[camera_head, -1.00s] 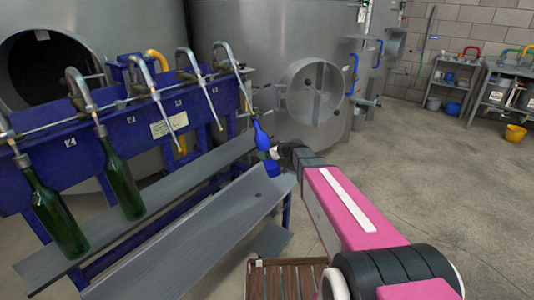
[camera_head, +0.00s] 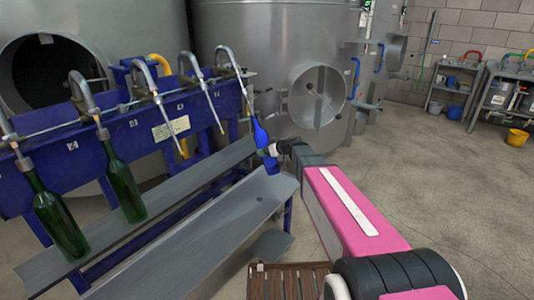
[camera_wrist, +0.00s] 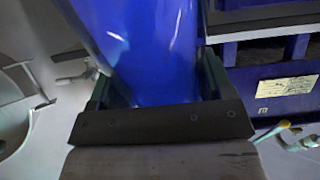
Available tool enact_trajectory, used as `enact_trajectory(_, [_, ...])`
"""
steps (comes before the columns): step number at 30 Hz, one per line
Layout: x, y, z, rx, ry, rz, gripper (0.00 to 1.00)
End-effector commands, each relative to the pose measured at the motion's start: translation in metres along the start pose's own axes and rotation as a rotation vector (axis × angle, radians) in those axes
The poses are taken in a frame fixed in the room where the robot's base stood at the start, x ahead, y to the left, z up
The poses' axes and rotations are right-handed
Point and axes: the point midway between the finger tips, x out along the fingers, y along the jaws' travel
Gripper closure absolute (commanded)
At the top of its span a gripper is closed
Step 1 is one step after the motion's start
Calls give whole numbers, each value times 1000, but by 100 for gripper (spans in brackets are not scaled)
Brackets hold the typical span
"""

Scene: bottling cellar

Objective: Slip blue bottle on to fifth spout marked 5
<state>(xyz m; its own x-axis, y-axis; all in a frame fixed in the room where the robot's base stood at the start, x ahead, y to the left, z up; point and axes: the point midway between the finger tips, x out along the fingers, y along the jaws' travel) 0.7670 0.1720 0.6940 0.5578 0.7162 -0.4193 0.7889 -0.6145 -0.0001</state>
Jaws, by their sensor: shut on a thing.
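The blue bottle (camera_head: 261,137) stands close to upright at the far right end of the filler, its neck right by the lower tip of the fifth, rightmost spout (camera_head: 239,76). I cannot tell whether the tip is inside the mouth. My gripper (camera_head: 273,151) is shut on the bottle's body from the right. In the wrist view the blue bottle (camera_wrist: 150,45) fills the top middle between the fingers (camera_wrist: 155,95); its neck and mouth are out of that picture. The number 5 mark is not readable.
Two green bottles (camera_head: 60,225) (camera_head: 123,185) hang on the first two spouts at left. The third and fourth spouts (camera_head: 158,95) (camera_head: 208,93) are empty. A grey shelf (camera_head: 180,184) and sloping trough (camera_head: 205,240) run below. A steel tank (camera_head: 265,60) stands behind.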

Motion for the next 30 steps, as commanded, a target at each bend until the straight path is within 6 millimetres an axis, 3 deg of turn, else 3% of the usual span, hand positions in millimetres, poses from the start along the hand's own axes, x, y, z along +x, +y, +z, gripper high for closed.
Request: enact_trajectory(30, [0, 0, -47, 1, 2, 0, 71])
